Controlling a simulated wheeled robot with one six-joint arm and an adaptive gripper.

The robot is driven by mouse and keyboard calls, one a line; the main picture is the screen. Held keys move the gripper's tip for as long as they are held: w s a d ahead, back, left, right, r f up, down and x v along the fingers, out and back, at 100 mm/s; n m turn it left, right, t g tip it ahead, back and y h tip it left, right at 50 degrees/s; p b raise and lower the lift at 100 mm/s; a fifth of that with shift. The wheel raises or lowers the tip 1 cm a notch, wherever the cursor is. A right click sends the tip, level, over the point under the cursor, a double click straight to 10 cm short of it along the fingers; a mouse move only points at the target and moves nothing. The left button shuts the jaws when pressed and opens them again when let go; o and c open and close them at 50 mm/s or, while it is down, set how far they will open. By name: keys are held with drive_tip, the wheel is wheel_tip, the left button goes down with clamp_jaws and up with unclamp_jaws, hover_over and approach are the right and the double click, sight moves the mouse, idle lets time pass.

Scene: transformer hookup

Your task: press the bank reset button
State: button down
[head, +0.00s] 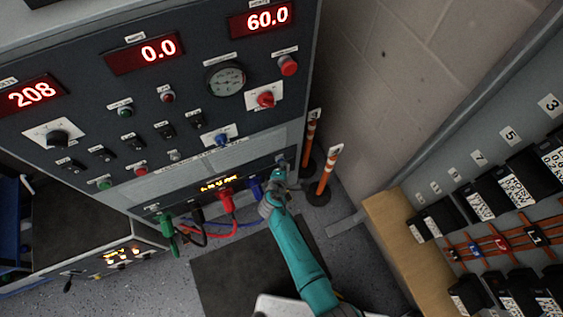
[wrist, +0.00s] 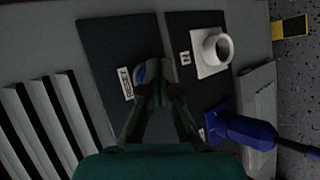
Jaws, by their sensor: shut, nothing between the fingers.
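The reset button is a blue round button (wrist: 141,73) on a black panel strip (wrist: 105,40) in the wrist view, beside a white label reading RESET (wrist: 125,84). My gripper (wrist: 153,88) is shut and empty, with its fingertips right at the button and covering part of it. I cannot tell whether they touch it. In the head view my gripper (head: 279,178) is at the lower right of the grey cabinet front (head: 258,155), and the button cannot be made out there.
A white ring-shaped socket (wrist: 216,46) and a blue plug (wrist: 247,131) sit right of the button. Red (head: 226,197) and green (head: 165,222) plugs with cables hang at the cabinet's lower front. Orange posts (head: 328,170) stand right of it. A breaker panel (head: 480,215) is at far right.

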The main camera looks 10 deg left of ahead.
drive_tip(key=shift+s+d, duration=0.5)
drive_tip(key=shift+s, duration=0.25)
drive_tip(key=shift+s+d, duration=0.55)
drive_tip(key=shift+s, duration=0.25)
drive_tip(key=shift+s+d, duration=0.55)
drive_tip(key=shift+s, duration=0.3)
drive_tip(key=shift+s+d, duration=0.55)
drive_tip(key=shift+s, duration=0.25)
